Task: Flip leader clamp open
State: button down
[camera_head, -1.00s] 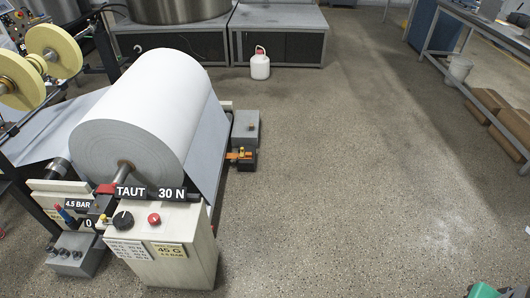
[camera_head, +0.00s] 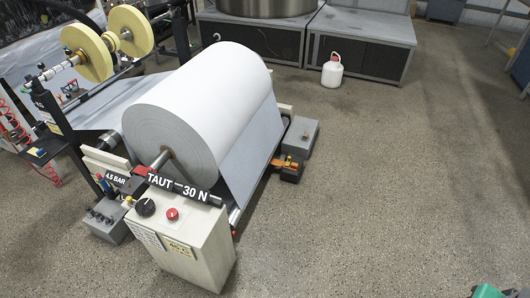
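A large white paper roll (camera_head: 200,115) lies on its stand, with a sheet running down its right side. I cannot tell for sure which part is the leader clamp. An orange lever (camera_head: 284,165) lies flat beside a grey box (camera_head: 301,137) to the right of the roll; it is small in view. A red piece (camera_head: 139,171) sits near the roll's shaft end, by the "TAUT 30 N" sign (camera_head: 185,189). My gripper is not in view.
A control box (camera_head: 195,245) with a black knob and red button stands in front of the roll. Yellow spools (camera_head: 90,53) are at upper left. A white jug (camera_head: 332,72) stands by dark cabinets (camera_head: 360,50). The floor (camera_head: 400,180) to the right is clear.

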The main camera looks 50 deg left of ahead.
aim_at(289, 160)
jog(key=u, duration=0.5)
jog(key=i, duration=2.3)
jog(key=u, duration=1.3)
jog(key=i, duration=1.05)
jog(key=u, duration=1.7)
jog(key=i, duration=0.65)
jog(key=u, duration=0.6)
